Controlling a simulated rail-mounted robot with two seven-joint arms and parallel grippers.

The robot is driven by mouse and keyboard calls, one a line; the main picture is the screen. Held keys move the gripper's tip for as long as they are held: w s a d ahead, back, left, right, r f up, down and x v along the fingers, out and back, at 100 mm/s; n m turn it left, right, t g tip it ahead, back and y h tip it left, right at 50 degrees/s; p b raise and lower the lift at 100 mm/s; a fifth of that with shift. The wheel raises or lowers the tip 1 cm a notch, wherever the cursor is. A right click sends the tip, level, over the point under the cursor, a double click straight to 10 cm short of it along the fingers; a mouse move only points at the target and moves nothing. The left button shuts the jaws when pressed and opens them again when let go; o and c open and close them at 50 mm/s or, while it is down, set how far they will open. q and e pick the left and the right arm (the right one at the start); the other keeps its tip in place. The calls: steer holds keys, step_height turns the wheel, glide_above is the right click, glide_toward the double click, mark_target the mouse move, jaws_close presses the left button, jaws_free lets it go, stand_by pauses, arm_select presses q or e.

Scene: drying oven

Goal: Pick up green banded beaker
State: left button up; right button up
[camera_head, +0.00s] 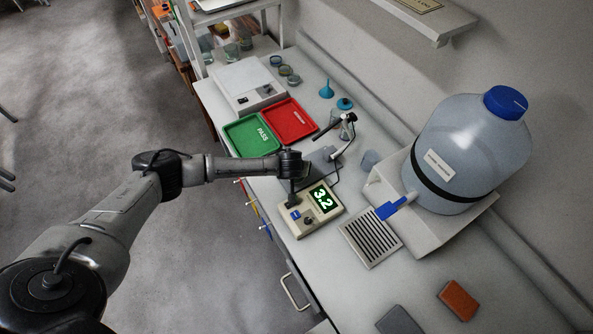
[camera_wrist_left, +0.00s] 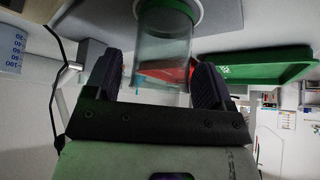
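A clear glass beaker (camera_wrist_left: 160,52) stands between the fingers of my left gripper (camera_wrist_left: 157,80) in the left wrist view. My right gripper is out of view.
The meter (camera_head: 319,203) reading 3.2 is close beside the gripper. Green (camera_head: 252,135) and red (camera_head: 290,119) trays lie behind it. An electrode stand (camera_head: 345,145) and large blue-capped carboy (camera_head: 450,160) are to the right. A graduated vessel (camera_wrist_left: 12,48) shows in the wrist view.

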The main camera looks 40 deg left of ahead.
arm_select(q)
steer(key=c, duration=0.9)
steer(key=shift+c, duration=0.4)
steer(key=shift+r, duration=0.15)
